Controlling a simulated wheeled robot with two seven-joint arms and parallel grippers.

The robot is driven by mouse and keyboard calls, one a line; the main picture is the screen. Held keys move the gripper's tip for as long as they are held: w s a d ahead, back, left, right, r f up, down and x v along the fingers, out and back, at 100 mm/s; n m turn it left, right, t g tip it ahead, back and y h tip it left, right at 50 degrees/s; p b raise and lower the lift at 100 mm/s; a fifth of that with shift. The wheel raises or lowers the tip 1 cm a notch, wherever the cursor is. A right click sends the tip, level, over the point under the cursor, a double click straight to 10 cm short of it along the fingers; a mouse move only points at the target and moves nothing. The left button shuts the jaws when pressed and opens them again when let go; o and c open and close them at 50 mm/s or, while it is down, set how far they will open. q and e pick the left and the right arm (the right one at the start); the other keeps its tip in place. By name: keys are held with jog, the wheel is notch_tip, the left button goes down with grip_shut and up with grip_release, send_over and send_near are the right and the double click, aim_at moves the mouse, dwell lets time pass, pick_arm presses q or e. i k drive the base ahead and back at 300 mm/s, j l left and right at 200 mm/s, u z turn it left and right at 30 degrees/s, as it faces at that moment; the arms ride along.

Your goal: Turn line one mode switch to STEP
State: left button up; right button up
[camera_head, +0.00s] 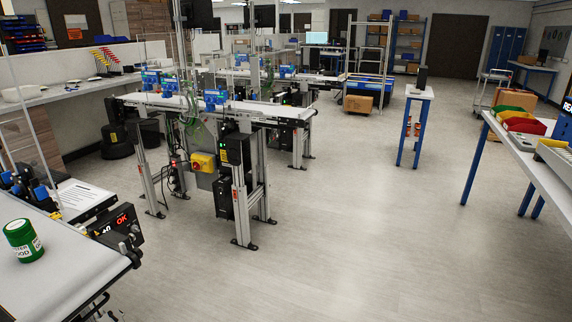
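No switch marked STEP can be made out in the head view. A yellow switch box (203,162) with a red middle is fixed under the middle belt conveyor (250,110). A dark control box (117,228) with red lit characters, among them "OK", sits at the end of the near-left conveyor (60,262). Its knobs are too small to read. Which conveyor is line one cannot be told. Neither of my grippers is in view.
A green tin (24,240) stands on the near-left belt. A white table (535,165) with red and green bins is at the right. A small blue-legged table (418,93) and a cardboard box (357,104) stand farther back. The grey floor (350,230) between is clear.

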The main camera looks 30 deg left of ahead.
aim_at(134, 228)
jog(key=i+l+u, duration=0.1)
jog(key=i+u, duration=0.35)
jog(key=i+l+u, duration=0.2)
jog(key=u, duration=0.25)
jog(key=i+l+u, duration=0.7)
jog(key=u, duration=0.2)
jog(key=i+l+u, duration=0.15)
jog(key=l+u, duration=0.3)
jog(key=l, duration=0.15)
jog(key=l+u, duration=0.4)
jog(key=l, duration=0.15)
jog(key=i, duration=0.05)
